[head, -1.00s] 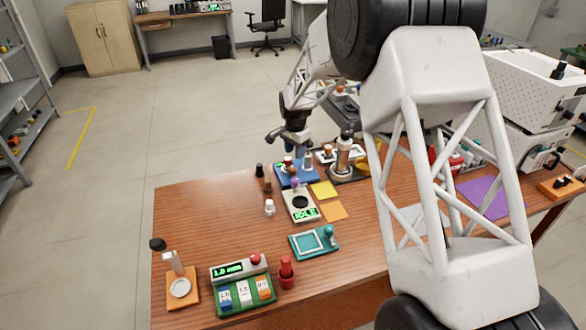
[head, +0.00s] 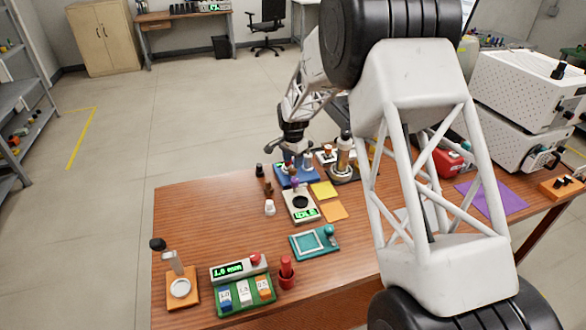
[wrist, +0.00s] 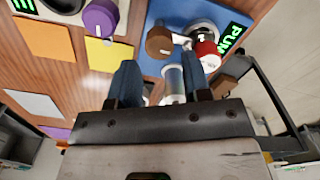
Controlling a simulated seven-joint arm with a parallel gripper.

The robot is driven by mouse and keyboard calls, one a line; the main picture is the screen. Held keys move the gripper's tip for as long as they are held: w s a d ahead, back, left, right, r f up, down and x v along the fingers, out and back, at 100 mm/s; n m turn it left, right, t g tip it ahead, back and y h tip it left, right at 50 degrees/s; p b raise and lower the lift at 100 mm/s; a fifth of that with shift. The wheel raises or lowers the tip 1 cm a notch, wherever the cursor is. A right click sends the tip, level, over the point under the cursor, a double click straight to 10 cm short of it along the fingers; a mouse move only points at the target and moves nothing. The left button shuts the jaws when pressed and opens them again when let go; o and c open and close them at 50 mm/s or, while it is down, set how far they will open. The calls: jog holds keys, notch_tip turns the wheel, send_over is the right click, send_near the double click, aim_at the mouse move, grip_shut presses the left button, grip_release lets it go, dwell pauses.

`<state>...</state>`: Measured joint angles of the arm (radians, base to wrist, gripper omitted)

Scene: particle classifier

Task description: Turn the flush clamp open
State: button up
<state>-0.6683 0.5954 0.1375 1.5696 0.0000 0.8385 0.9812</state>
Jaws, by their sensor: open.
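A blue pump unit (wrist: 150,66) with a green lit "PUM…" display (wrist: 232,38) shows in the wrist view; in the head view the blue unit (head: 284,182) is at the back of the wooden table. On it are a brown knob (wrist: 158,42), a red-topped white part (wrist: 206,46) and a grey-blue cylinder (wrist: 173,80). I cannot tell for sure which part is the flush clamp. My gripper (wrist: 160,78) is open, its two blue fingers above the unit, with the cylinder showing between them. Contact cannot be told. In the head view my wrist partly covers the unit.
A metal cylinder device (head: 344,160) stands close right of the unit.

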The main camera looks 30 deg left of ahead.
aim_at(291, 171)
jog(key=shift+f, duration=2)
jog(key=c, duration=0.6)
jog(key=shift+c, duration=0.2)
